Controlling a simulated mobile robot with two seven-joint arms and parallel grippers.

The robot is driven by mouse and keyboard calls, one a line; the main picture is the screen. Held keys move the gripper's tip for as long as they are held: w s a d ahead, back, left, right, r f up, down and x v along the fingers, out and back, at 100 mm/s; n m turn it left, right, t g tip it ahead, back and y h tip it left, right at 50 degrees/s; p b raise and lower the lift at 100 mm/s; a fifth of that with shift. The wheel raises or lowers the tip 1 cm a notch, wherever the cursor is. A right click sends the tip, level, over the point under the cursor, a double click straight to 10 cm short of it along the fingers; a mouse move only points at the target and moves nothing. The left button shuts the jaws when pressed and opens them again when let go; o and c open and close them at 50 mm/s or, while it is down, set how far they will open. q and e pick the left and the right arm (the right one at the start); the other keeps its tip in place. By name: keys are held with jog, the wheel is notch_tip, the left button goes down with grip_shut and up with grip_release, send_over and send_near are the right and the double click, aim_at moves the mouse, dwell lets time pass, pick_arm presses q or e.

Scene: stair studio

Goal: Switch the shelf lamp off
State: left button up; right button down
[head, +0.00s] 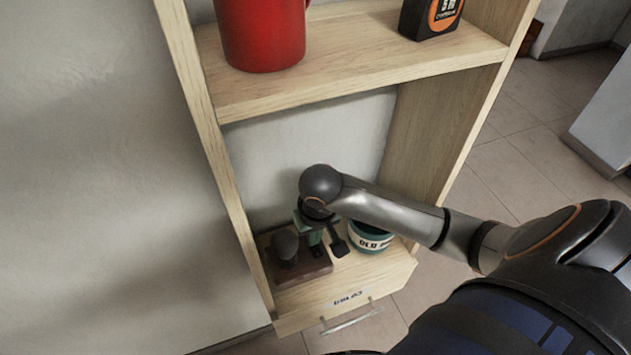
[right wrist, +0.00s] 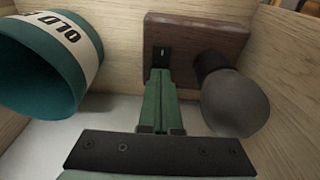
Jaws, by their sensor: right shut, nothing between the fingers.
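The shelf lamp has a brown wooden base (head: 312,272) and a round grey bulb (head: 286,246), and it stands in the lower compartment of the shelf. In the right wrist view the bulb (right wrist: 235,103) looks dark, with no glow. A small black switch plate (right wrist: 161,54) with a pale mark sits on the base (right wrist: 205,38). My right gripper (head: 316,250) reaches down into the compartment beside the bulb. Its green fingers (right wrist: 160,76) are shut and empty, with the tips at the switch plate; I cannot tell whether they touch. My left gripper is not in view.
A teal tin (head: 368,238) with an "OLD" label stands right of my right gripper. Wooden side walls (head: 440,125) enclose the compartment. Above, a shelf board (head: 335,70) carries a red mug (head: 262,35) and a black container (head: 430,18). A metal handle (head: 350,318) is at the front.

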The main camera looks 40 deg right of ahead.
jog(key=shift+f, duration=0.15)
notch_tip(320, 180, up, 2)
jog(key=shift+r+p, duration=0.1)
jog(key=shift+p, duration=0.45)
jog(key=shift+r, duration=2.4)
jog(key=shift+s, duration=0.15)
